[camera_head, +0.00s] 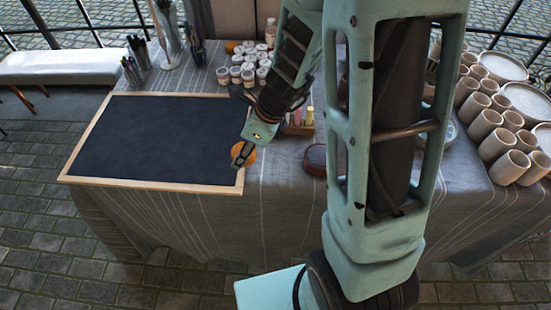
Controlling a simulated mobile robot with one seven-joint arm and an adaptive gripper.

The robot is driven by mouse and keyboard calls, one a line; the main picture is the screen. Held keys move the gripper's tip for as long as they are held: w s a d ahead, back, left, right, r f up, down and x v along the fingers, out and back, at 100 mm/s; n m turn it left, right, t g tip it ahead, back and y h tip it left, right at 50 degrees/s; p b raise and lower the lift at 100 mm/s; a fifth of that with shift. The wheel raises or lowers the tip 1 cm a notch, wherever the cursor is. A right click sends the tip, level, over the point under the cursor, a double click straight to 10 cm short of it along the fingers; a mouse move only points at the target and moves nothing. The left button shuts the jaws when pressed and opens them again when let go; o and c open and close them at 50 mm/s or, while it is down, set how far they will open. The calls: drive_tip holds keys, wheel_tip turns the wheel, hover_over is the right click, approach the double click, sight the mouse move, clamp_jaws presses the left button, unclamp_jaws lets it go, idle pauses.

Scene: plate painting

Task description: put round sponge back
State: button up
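A round orange sponge (248,154) is at the front right corner of the dark framed board (150,135), partly hidden behind my gripper. My gripper (237,163) points down in front of the sponge, over the board's right edge. Its fingertips overlap the sponge in the picture; I cannot tell whether they grip it, touch it or stand apart from it. A second orange round thing (231,47) lies at the back of the table beside the paint jars; it is too small to name surely.
White paint jars (243,72) stand behind the board. A brown round dish (315,160) and a row of coloured sticks (298,122) are to the right. Many clay cups (484,125) and stacked plates fill the right side. Brushes (133,68) stand at back left. The board is bare.

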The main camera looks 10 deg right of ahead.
drive_tip(key=w+d+f, duration=0.2)
drive_tip(key=d, duration=0.2)
drive_tip(key=b, duration=0.2)
hover_over(269, 161)
drive_tip(key=s, duration=0.1)
drive_tip(key=f, duration=0.5)
drive_tip(key=shift+s+d+f, duration=0.2)
drive_tip(key=shift+d, duration=0.15)
drive_tip(key=shift+w+d+f, duration=0.1)
drive_tip(key=shift+d+f, duration=0.1)
drive_tip(key=shift+f, duration=0.15)
drive_tip(key=shift+w+d+f+b, duration=0.15)
drive_tip(key=shift+f+b, duration=0.25)
drive_tip(key=shift+f, duration=1.25)
drive_tip(key=shift+f, duration=0.1)
drive_tip(key=shift+f, duration=0.15)
drive_tip(key=o, duration=1.1)
drive_tip(key=shift+r, duration=0.25)
